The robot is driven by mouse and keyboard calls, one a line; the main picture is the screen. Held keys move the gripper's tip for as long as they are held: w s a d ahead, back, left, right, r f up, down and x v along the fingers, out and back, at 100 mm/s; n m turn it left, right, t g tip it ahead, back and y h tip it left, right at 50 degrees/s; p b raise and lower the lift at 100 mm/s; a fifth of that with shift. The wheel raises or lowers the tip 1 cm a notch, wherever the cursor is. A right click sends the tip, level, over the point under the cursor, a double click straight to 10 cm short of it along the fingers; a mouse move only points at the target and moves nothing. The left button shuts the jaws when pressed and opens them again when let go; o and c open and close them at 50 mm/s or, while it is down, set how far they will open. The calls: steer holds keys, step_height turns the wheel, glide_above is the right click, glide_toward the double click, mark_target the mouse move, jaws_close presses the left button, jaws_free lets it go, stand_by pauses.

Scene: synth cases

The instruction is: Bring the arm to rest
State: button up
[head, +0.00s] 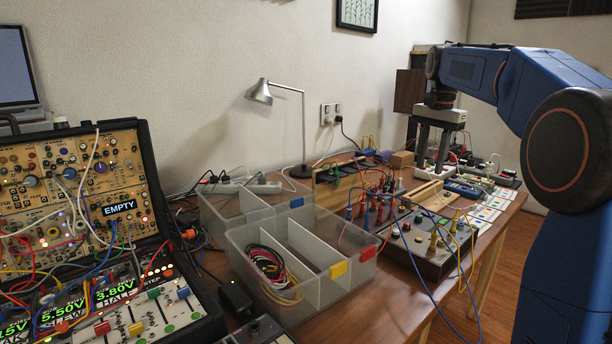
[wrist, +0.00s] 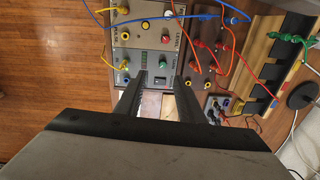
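My blue arm (head: 528,82) reaches in from the right in the head view and bends down over the far part of the wooden bench (head: 385,300). My gripper (head: 430,167) points down at its end, above the far right part of the bench. In the wrist view, my gripper (wrist: 162,80) shows two dark fingers apart with nothing held between them. Beyond the fingers are a grey panel with knobs (wrist: 133,58) and pale cards. Whether the fingertips touch anything below cannot be told.
A knob box with coloured leads (head: 430,250) stands near the bench's right edge. Clear divided bins (head: 300,290), a desk lamp (head: 260,92) and a synth case (head: 75,190) stand further left. Loose cables hang over the edge. The wooden floor (wrist: 50,60) at right is clear.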

steer(key=s+a+f+n+t, duration=0.1)
steer(key=s+a+n, duration=0.1)
steer(key=s, duration=0.4)
steer(key=s+a+f+n, duration=0.1)
steer(key=s+a+f, duration=0.1)
steer(key=s, duration=0.4)
steer(key=s+a+f+n+t, duration=0.1)
steer(key=s+f+n, duration=0.3)
steer(key=s+f, duration=0.6)
steer(key=s+a+f+n+t, duration=0.2)
steer(key=s+a+f+n, duration=0.2)
steer(key=s+f, duration=0.7)
steer(key=s, duration=0.6)
steer(key=shift+a, duration=0.2)
